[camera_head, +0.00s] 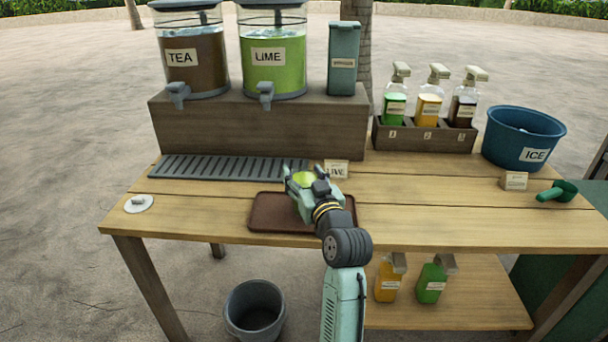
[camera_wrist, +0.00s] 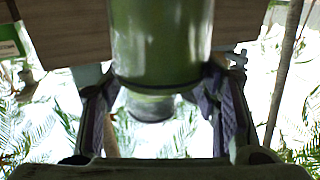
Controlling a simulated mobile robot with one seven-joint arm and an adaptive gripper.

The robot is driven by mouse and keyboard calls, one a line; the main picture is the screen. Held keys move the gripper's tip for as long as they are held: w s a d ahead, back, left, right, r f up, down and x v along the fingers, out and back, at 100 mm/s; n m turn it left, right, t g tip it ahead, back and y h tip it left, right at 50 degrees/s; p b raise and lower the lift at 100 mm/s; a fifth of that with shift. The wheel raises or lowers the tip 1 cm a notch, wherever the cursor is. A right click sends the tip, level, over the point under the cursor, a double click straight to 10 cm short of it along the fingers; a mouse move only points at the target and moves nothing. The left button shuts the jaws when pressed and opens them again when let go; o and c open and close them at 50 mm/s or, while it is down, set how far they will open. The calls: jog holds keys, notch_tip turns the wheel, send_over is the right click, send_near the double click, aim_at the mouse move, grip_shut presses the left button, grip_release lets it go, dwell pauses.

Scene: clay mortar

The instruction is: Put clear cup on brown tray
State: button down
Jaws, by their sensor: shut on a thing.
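The clear cup (camera_head: 304,180) holds green liquid, and its top shows between the fingers of my gripper (camera_head: 303,184). In the wrist view the cup (camera_wrist: 160,40) fills the upper middle, looking green, with a finger on each side. My gripper is shut on it. The brown tray (camera_head: 270,213) lies flat near the table's front edge, directly under my gripper in the head view. The gripper hides the cup's base, so I cannot tell whether it touches the tray.
The tea dispenser (camera_head: 192,62) and lime dispenser (camera_head: 273,66) stand on a wooden riser behind a grey drip grate (camera_head: 220,168). A small sign (camera_head: 337,169) is close behind my gripper. Pump bottles (camera_head: 428,105), an ice bucket (camera_head: 522,140) and a green scoop (camera_head: 557,191) are at right.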

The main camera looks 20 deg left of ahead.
jog(key=c, duration=0.6)
grip_release()
jog(key=shift+f, duration=0.15)
jog(key=shift+r, duration=0.3)
jog(key=b+v, duration=0.2)
jog(key=v, duration=1)
jog(key=shift+f, duration=0.1)
